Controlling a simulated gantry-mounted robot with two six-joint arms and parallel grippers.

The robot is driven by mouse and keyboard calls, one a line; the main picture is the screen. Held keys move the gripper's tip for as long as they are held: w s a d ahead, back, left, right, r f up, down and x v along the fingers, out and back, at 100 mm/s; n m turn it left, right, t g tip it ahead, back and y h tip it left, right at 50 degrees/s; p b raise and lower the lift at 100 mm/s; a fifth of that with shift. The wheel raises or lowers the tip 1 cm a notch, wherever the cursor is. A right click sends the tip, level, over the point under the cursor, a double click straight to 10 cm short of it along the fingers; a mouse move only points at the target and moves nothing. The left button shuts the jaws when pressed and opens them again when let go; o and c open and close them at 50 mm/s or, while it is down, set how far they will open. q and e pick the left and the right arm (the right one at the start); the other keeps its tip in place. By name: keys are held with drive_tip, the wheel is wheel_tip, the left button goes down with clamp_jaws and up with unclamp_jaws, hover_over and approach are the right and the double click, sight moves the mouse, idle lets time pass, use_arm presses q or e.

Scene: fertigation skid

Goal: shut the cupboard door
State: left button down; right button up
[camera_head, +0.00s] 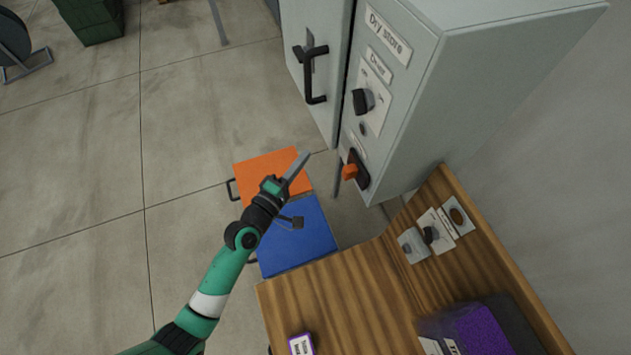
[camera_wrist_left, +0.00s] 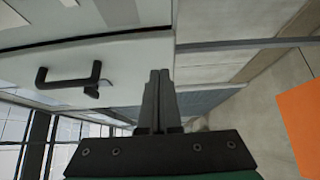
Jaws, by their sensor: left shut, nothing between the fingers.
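The grey cupboard (camera_head: 500,60) marked "Dry store" stands at the top right of the head view. Its pale door (camera_head: 320,65) carries a black bar handle (camera_head: 312,75), which also shows at the left in the left wrist view (camera_wrist_left: 68,78). A narrow dark gap runs between the door's edge and the control panel; I cannot tell how far the door stands open. My left gripper (camera_head: 303,160) is shut and empty, below the door's lower corner in the picture. In the left wrist view its fingertips (camera_wrist_left: 159,75) overlap the door's edge; contact cannot be told. My right gripper is out of view.
The panel beside the door has a black knob (camera_head: 362,101) and an orange switch (camera_head: 350,171). An orange box (camera_head: 262,165) and a blue box (camera_head: 305,245) lie under my left arm. A wooden bench (camera_head: 340,295) fills the lower right. Open floor lies left.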

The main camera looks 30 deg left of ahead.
use_arm(q)
drive_tip(key=s+d+p, duration=0.3)
drive_tip(key=d+p, duration=0.6)
drive_tip(key=shift+d, duration=0.2)
drive_tip(key=shift+s, duration=0.1)
